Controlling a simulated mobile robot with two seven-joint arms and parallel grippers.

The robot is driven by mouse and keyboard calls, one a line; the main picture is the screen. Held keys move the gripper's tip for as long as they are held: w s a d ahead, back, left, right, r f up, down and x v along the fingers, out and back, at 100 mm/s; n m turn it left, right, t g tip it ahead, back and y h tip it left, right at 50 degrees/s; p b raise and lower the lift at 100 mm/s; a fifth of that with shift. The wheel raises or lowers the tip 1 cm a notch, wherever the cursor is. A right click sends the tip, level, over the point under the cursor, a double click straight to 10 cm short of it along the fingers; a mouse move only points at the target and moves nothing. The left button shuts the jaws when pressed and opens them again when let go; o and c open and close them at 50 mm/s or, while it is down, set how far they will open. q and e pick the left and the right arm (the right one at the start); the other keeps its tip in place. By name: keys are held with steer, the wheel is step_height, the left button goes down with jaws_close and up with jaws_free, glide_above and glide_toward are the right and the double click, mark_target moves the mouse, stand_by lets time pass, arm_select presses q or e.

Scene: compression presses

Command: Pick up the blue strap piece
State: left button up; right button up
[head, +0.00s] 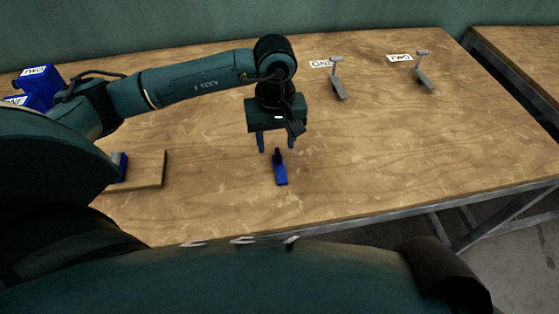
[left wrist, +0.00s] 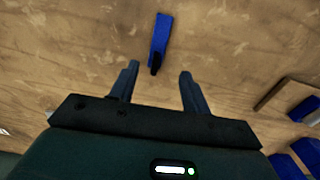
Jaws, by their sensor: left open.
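The blue strap piece (head: 281,174) lies on the wooden table in the middle of the head view, with a dark part at its far end. In the left wrist view the blue strap piece (left wrist: 160,40) lies just beyond the fingertips, its dark end toward the gap between them. My left gripper (head: 275,148) is open and empty, pointing down near the dark end of the piece. Its two fingers also show in the left wrist view (left wrist: 159,68), apart from each other. The right gripper is not in view.
Two grey presses stand at the back, by the labels ONE (head: 321,63) and TWO (head: 400,58). Blue bins (head: 36,82) stand at the far left. A wooden board (head: 150,170) with a blue item (head: 122,167) is left of the strap. The table right of the strap is clear.

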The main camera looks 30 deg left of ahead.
mark_target(279, 156)
arm_select(q)
steer(key=shift+d+f+p, duration=0.15)
steer(key=shift+f+p, duration=0.2)
steer(key=shift+f, duration=1.1)
steer(key=shift+d+f+p, duration=0.15)
steer(key=shift+f+p, duration=0.2)
steer(key=shift+f, duration=1.05)
jaws_close()
